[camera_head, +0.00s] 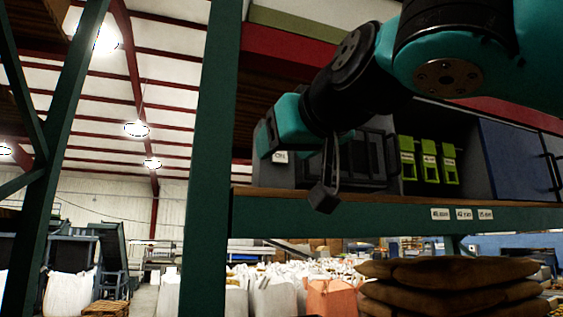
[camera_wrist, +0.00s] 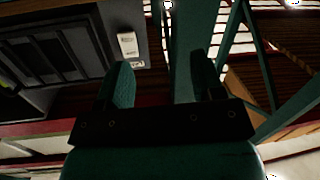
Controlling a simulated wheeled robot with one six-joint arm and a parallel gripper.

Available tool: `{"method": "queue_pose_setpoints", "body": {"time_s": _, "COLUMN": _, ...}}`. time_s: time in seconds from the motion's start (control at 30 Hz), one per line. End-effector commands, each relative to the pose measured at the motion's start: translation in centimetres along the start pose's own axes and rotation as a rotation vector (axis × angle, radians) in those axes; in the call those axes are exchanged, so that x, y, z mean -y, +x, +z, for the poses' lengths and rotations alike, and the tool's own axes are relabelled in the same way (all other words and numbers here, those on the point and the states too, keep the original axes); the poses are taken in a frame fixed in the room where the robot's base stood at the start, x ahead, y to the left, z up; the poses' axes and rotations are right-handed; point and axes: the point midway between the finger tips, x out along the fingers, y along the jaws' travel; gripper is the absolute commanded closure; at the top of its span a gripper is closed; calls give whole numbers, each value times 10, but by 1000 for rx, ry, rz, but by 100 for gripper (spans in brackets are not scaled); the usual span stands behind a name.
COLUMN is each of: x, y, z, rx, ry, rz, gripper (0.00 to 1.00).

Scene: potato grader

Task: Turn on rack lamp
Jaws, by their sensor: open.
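A small white switch (camera_wrist: 128,43) with a label below it sits on the edge of a grey cabinet (camera_wrist: 108,20) in the wrist view. The cabinet also shows on the rack shelf in the head view (camera_head: 272,175), where my arm hides the switch. My gripper (camera_wrist: 163,77) is open and empty, with its two teal fingers apart. The switch lies just beyond and beside the left fingertip in the picture, and I cannot tell whether they touch. In the head view my gripper (camera_head: 263,139) is in front of the cabinet's upper left part. I cannot make out the rack lamp.
A green rack upright (camera_head: 210,160) stands left of the cabinet. The shelf beam (camera_head: 330,215) carries white labels. Green units (camera_head: 428,160) and a blue door (camera_head: 512,160) are farther right. Brown sacks (camera_head: 450,288) are stacked below.

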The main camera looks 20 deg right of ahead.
Motion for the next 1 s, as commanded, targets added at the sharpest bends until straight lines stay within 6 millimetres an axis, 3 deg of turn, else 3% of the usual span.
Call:
{"method": "queue_pose_setpoints", "body": {"time_s": 0.03, "x": -11, "y": -12, "z": -17, "rx": -39, "ry": 47, "rz": 33, "gripper": 38}}
{"method": "queue_pose_setpoints", "body": {"time_s": 0.1, "x": -28, "y": -23, "z": -31, "rx": -67, "ry": 96, "rz": 81, "gripper": 38}}
{"method": "queue_pose_setpoints", "body": {"time_s": 0.23, "x": -45, "y": -33, "z": -41, "rx": -83, "ry": 142, "rz": 130, "gripper": 38}}
{"method": "queue_pose_setpoints", "body": {"time_s": 0.37, "x": -49, "y": -29, "z": -44, "rx": -86, "ry": 148, "rz": 142, "gripper": 38}}
{"method": "queue_pose_setpoints", "body": {"time_s": 0.77, "x": -58, "y": 24, "z": -46, "rx": -79, "ry": 146, "rz": 145, "gripper": 38}}
{"method": "queue_pose_setpoints", "body": {"time_s": 1.0, "x": -65, "y": 75, "z": -52, "rx": -78, "ry": 145, "rz": 142, "gripper": 38}}
